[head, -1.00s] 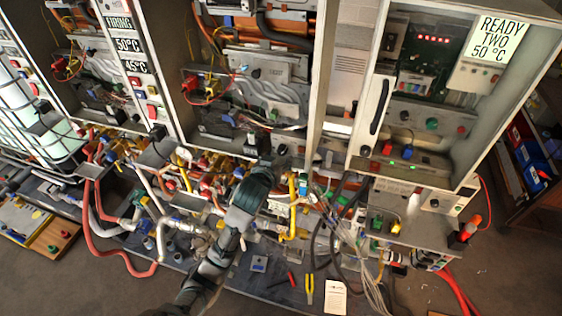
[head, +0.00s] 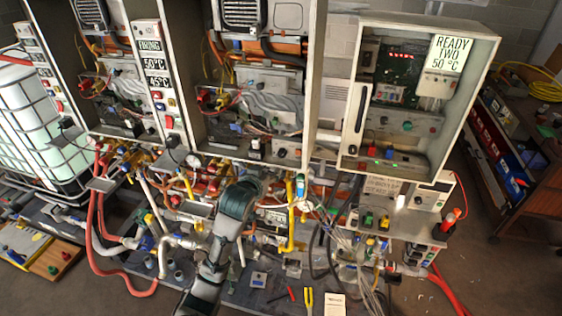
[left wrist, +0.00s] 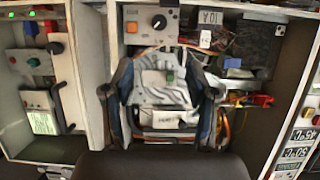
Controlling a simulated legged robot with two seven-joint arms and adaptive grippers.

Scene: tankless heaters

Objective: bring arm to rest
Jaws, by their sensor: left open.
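My left arm comes up from the bottom of the head view, and its dark green wrist and left gripper (head: 241,198) stand in front of the middle heater's lower pipes. The fingers are hard to make out there. In the left wrist view the left gripper (left wrist: 162,88) is open, with one dark finger at each side. Nothing is held between the fingers. My right gripper is in neither view.
Red hoses (head: 97,235), yellow pipes (head: 290,215) and loose cables crowd around my arm. Yellow pliers (head: 309,300) and a white card (head: 334,304) lie at the front. A shelf cart (head: 510,150) stands right.

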